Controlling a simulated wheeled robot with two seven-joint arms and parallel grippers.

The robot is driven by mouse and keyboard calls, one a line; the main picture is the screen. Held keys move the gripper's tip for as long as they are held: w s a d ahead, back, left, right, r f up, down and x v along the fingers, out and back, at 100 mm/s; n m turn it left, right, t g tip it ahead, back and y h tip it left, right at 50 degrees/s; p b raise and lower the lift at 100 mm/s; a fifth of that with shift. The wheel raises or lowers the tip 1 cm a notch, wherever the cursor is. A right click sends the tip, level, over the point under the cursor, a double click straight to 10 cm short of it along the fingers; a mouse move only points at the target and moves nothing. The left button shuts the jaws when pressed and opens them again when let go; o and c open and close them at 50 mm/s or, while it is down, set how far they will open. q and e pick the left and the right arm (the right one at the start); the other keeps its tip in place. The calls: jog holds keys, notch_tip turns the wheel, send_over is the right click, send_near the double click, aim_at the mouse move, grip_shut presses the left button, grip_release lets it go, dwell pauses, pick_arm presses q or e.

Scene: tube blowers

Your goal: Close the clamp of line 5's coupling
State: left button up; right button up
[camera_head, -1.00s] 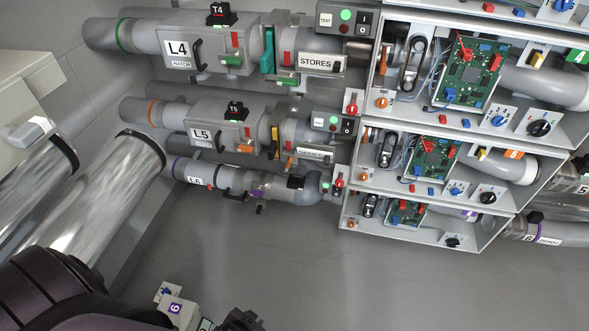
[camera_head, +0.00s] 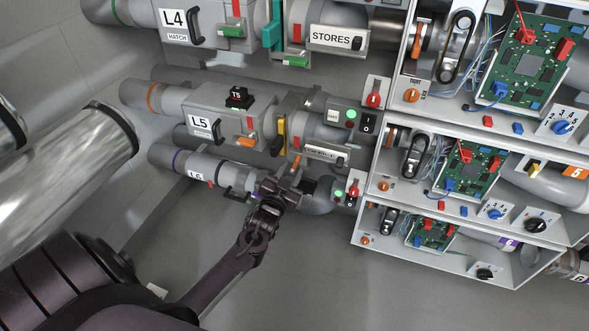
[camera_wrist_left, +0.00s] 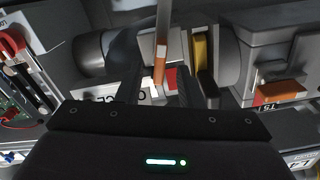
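Line 5 is the pipe run with the box labelled L5 (camera_head: 201,124). Its coupling (camera_head: 297,122) sits right of that box, beside a yellow plate (camera_head: 281,137). An orange-ended lever (camera_head: 297,162) hangs below the coupling. My left gripper (camera_head: 281,184) is just below it, over the L6 pipe. In the left wrist view, the grey lever with an orange end (camera_wrist_left: 161,62) stands between the two dark fingers of my left gripper (camera_wrist_left: 157,88). The fingers look apart, with gaps beside the lever. The yellow plate (camera_wrist_left: 200,58) is right of them. My right gripper is not in view.
The L6 pipe (camera_head: 178,160) runs close beneath my left gripper. A control box with a green light (camera_head: 350,114) and open electronics cabinets (camera_head: 372,214) stand to the right. The L4 line (camera_head: 176,22) is above. Lower right is bare grey surface.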

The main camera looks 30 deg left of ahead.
aim_at(294, 167)
pick_arm(q)
jog(key=shift+x, duration=1.4)
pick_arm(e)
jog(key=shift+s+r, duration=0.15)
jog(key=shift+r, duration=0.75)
pick_arm(q)
grip_shut()
